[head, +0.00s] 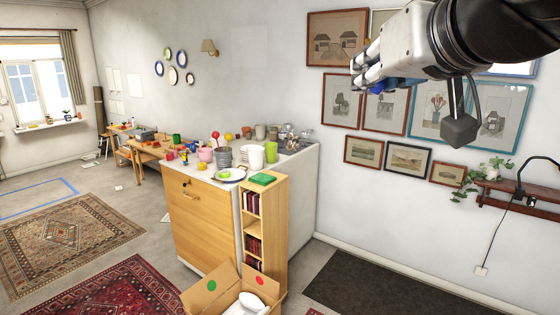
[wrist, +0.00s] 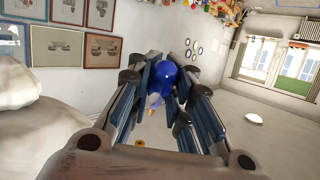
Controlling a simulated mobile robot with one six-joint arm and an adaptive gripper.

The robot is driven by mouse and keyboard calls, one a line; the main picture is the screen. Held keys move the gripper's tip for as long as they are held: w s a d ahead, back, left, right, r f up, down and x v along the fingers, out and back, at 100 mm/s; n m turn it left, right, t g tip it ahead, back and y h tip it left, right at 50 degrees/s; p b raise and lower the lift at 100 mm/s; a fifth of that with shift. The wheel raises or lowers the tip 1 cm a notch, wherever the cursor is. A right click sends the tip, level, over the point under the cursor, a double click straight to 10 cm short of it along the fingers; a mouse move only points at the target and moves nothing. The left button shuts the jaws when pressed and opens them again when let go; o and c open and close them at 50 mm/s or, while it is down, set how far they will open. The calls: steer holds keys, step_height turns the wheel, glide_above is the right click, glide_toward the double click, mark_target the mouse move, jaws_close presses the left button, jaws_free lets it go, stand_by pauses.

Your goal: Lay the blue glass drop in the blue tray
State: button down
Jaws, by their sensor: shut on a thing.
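My gripper (head: 366,76) is raised high at the upper right of the head view, in front of the framed pictures on the wall. It is shut on the blue glass drop (head: 377,88), which shows only partly below and between the fingers. In the wrist view the drop (wrist: 166,74) is shiny deep blue and sits between the finger pads of my gripper (wrist: 165,80). Its lower part is hard to make out between the fingers. I cannot make out a blue tray in either view.
An open cardboard box (head: 205,295) stands below. A cluttered low table (head: 148,152) is farther back. Floor at left is mostly open.

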steer(key=s+f+g+b, duration=0.2)
steer(key=s+f+b, duration=0.3)
steer(key=f, duration=1.1)
steer(key=s+f+m+g+h+b, duration=0.1)
steer(key=s+f+g+b, duration=0.15)
steer(key=f+b, duration=0.85)
steer(key=s+f+g+b, duration=0.2)
steer(key=s+f, duration=0.2)
steer(key=f, duration=1.6)
steer(key=w+d+f+m+h+b, duration=0.1)
steer(key=w+d+f+b, duration=0.1)
steer(key=w+f, duration=1.6)
steer(key=f, duration=1.3)
steer(key=s, duration=0.1)
steer(key=s+r, duration=0.1)
steer(key=s, duration=0.1)
steer(key=shift+s+a+r, duration=0.2)
steer(key=shift+s+r, duration=0.05)
steer(key=shift+s, duration=0.1)
steer(key=shift+d, duration=0.1)
